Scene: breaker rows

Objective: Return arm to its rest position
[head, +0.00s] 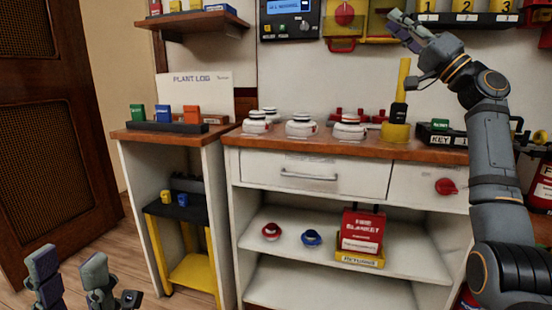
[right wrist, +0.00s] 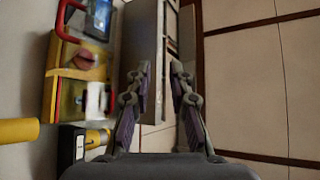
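My right arm (head: 495,160) is raised at the right of the head view. Its gripper (head: 402,28) is up in front of the wall panel, above the counter. In the right wrist view the right gripper (right wrist: 160,75) has its two fingers apart with nothing between them. My left gripper (head: 70,265) is low at the bottom left of the head view, in front of the cabinets. Its two fingers stand apart and hold nothing. The rest of the left arm is out of view.
A yellow post (head: 402,85) stands on the counter (head: 290,143) below my right gripper. Several white round detectors (head: 301,126) stand left of it. A yellow wall box with a red knob (head: 344,14) and a numbered rack (head: 465,18) flank the right gripper. Floor at lower left is clear.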

